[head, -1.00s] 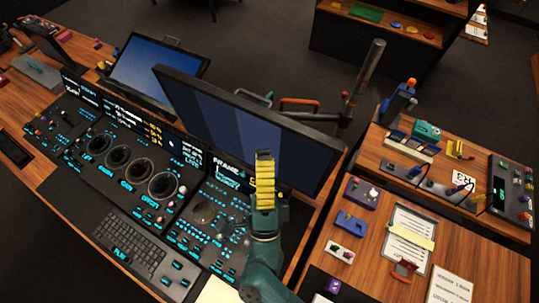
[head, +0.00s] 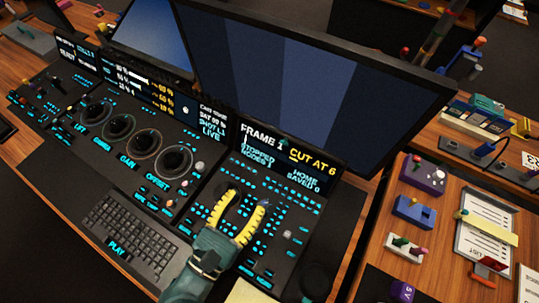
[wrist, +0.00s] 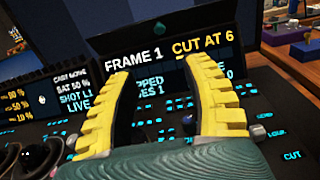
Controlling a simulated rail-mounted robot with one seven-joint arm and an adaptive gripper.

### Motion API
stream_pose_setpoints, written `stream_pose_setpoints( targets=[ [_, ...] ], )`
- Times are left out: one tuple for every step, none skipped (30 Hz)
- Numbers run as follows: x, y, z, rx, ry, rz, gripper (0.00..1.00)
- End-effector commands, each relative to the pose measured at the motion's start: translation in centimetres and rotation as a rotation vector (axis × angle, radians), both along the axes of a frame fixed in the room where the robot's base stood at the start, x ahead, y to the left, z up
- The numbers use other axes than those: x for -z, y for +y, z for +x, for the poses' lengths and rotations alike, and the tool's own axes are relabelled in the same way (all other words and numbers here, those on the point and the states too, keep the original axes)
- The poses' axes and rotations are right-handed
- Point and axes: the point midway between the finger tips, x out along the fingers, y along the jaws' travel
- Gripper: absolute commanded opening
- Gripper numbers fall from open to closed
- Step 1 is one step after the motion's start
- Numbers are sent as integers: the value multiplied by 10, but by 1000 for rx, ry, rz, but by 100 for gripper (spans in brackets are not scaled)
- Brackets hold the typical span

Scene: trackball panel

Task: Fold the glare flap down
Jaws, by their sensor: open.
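The small display (head: 285,160) reads "FRAME 1" and "CUT AT 6" and stands at the back of the right-hand console panel. It also shows in the wrist view (wrist: 165,52). A dark panel (wrist: 115,24) stands above that display and bears a small teal knob (wrist: 159,29); it looks like the glare flap, raised. My gripper (head: 246,203) is open and empty, over the lit buttons in front of the display. In the wrist view, its yellow fingers (wrist: 160,68) frame the display, with the knob beyond and between them. The fingers hide part of the display's lower text.
A large monitor (head: 310,85) stands close behind the display. Dials (head: 173,160) and a keyboard (head: 135,228) lie to the left. A side desk on the right holds a clipboard (head: 485,240) and small coloured boxes (head: 414,212).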

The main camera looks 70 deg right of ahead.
Motion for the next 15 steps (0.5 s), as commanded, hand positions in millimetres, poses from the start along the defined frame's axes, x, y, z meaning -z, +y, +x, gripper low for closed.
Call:
stream_pose_setpoints(
  targets=[
    [-1, -4, -1, 1, -1, 0, 49],
    [-2, -7, -1, 2, -1, 0, 49],
    [-2, -13, -3, 3, -1, 0, 49],
    [-2, -18, -4, 5, 0, -1, 49],
    [-2, -24, -5, 6, 0, -2, 49],
    [-2, -33, -7, 7, 0, -1, 49],
    [-2, -40, -8, 7, 0, -1, 49],
    [-2, -48, -9, 7, 0, -2, 49],
    [-2, -58, -11, 7, 0, -2, 49],
    [-1, -65, -13, 9, 1, -1, 49],
    [-1, -72, -14, 8, 1, -2, 49],
    [-1, -82, -15, 8, 1, -2, 49],
    [-1, -89, -17, 8, 0, -2, 49],
    [-1, -96, -18, 8, 0, -2, 49],
    [-1, -106, -19, 8, 0, -2, 49]
  ],
)
